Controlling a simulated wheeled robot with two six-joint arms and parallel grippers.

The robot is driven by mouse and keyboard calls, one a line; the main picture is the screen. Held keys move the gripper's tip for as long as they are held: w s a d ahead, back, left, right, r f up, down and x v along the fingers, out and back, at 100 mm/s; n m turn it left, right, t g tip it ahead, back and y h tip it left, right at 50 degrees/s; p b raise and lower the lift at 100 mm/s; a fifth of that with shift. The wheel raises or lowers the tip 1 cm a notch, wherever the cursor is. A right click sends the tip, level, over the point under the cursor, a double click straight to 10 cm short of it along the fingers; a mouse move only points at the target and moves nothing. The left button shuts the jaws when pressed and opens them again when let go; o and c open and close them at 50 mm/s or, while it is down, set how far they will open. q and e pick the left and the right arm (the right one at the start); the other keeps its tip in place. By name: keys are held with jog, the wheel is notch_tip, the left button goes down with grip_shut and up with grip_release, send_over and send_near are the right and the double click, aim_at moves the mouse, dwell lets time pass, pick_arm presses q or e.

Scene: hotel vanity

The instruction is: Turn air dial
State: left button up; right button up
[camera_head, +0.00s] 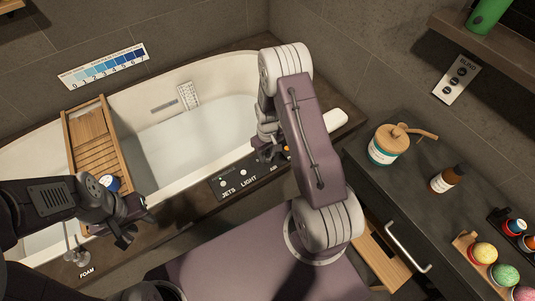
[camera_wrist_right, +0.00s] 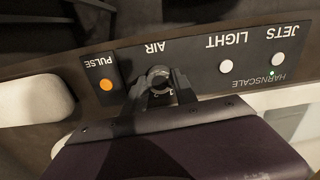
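The air dial (camera_wrist_right: 160,80), a small dark round knob, sits on the black control panel under the word AIR, in the right wrist view. My right gripper (camera_wrist_right: 161,90) is at the panel with one finger on each side of the dial; I cannot tell whether both fingers touch it. A numeral 2 shows beside the dial, partly hidden by a finger. In the head view the dial is hidden by my right arm. My left gripper (camera_head: 135,223) is open and empty, low at the left over the tub's near edge.
The panel also has an orange PULSE button (camera_wrist_right: 106,84), a white LIGHT button (camera_wrist_right: 226,66) and a white JETS button (camera_wrist_right: 277,59). A wooden tray (camera_head: 93,140) spans the tub. The dark counter at right holds a jar (camera_head: 385,146) and a brown bottle (camera_head: 446,180).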

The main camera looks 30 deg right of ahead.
grip_shut()
jog(key=shift+m, duration=0.3)
jog(key=m+p, duration=0.1)
jog(key=m, duration=0.2)
jog(key=shift+m+p, duration=0.8)
jog(key=shift+m, duration=1.3)
jog(key=o, duration=0.9)
grip_release()
jog(key=shift+o, duration=0.2)
